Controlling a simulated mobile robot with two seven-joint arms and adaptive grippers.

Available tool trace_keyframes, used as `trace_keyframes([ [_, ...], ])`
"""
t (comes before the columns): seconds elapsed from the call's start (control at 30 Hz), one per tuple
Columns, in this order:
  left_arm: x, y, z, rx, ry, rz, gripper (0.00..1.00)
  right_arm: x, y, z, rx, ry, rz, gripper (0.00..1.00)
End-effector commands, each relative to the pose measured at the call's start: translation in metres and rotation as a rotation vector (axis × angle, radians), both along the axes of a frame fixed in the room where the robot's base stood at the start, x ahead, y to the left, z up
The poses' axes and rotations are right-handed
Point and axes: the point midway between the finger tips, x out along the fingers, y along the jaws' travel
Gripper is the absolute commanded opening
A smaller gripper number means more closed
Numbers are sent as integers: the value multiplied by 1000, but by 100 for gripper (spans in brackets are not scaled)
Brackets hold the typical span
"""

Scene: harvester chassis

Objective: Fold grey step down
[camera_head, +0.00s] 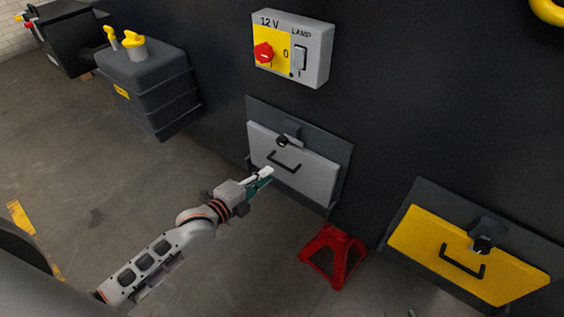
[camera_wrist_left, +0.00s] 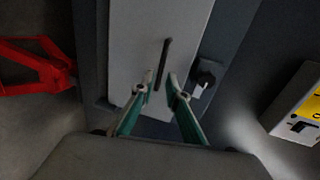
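The grey step (camera_head: 310,177) is folded up flat against its dark backing plate on the chassis wall. It has a black bar handle (camera_head: 284,161) and a dark latch with a black knob (camera_head: 283,141) at its top edge. My left gripper (camera_head: 266,174) is just in front of the panel, left of and slightly below the handle. In the left wrist view its two green fingers are apart, with the handle (camera_wrist_left: 163,63) just beyond the tips (camera_wrist_left: 160,78). I cannot tell if they touch it. A greenish sliver at the head view's bottom edge may be my right gripper.
A yellow step (camera_head: 467,256) with its own handle and latch is at the lower right. A red stand (camera_head: 334,253) is on the floor between the steps. A switch box (camera_head: 293,48) is above the grey step. A dark tank (camera_head: 151,83) is at the left.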

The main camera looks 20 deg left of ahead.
Motion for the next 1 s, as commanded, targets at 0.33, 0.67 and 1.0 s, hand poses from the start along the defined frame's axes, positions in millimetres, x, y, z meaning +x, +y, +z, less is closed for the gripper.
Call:
trace_keyframes([
  [0.33, 33, -11, -7, 12, -7, -4, 14, -9, 1, -13, -3, 22, 3, 40],
  [0.67, 70, -24, -14, 10, -7, -2, 14, -8, 0, -15, -10, 19, 4, 40],
  [1.0, 74, -26, -14, 12, -7, -4, 14, -5, -1, -14, -12, 14, 3, 40],
])
